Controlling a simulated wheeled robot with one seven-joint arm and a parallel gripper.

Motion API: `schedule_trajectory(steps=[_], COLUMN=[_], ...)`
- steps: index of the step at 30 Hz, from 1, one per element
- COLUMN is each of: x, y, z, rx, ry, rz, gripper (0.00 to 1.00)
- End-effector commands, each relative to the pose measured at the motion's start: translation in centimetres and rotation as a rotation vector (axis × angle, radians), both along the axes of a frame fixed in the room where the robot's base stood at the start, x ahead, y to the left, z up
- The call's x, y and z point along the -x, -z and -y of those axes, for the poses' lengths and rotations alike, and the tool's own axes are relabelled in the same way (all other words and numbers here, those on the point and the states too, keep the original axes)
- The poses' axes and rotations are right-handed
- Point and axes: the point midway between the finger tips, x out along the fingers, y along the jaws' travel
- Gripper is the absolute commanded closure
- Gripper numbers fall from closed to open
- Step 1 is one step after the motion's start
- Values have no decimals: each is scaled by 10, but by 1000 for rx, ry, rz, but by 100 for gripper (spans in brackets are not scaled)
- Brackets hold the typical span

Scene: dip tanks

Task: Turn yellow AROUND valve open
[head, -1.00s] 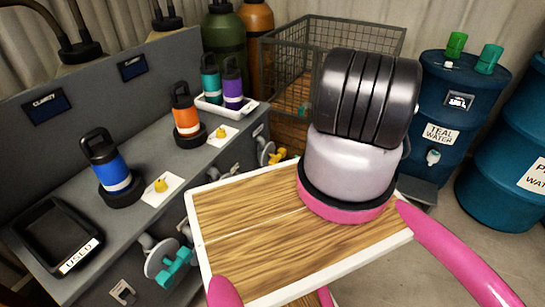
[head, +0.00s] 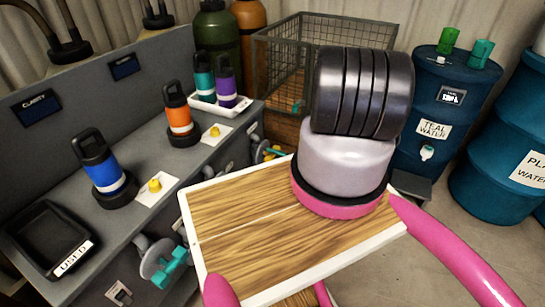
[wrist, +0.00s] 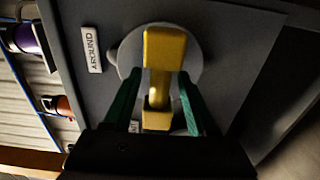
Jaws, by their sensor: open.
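The yellow AROUND valve (wrist: 157,82) fills the middle of the wrist view, its bar handle in front of a round grey flange (wrist: 190,45) on the dark panel. The AROUND label (wrist: 90,49) is beside it. My gripper (wrist: 160,80) is open, with one green finger on each side of the yellow handle. I cannot tell whether either finger touches it. In the head view, only a small part of the yellow valve (head: 272,153) shows at the panel's far end.
A teal valve (head: 170,267) sits nearer on the same panel. Blue (head: 104,176), orange (head: 180,118), teal (head: 204,78) and purple (head: 225,84) bottles stand on the bench above. A wire crate (head: 285,65) is behind, and a teal water barrel (head: 432,120) stands right.

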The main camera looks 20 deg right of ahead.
Motion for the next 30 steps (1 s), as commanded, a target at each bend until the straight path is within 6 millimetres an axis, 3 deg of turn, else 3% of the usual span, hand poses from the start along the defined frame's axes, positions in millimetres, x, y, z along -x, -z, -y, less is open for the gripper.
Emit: schedule_trajectory(steps=[5,9,10,20,30], x=[0,0,0,1,0], y=[0,0,0,0,0], z=[0,0,0,1,1], rx=[0,0,0,21,178], ry=[0,0,0,0,2], rz=[0,0,0,17,139], gripper=[43,96,100,100,100])
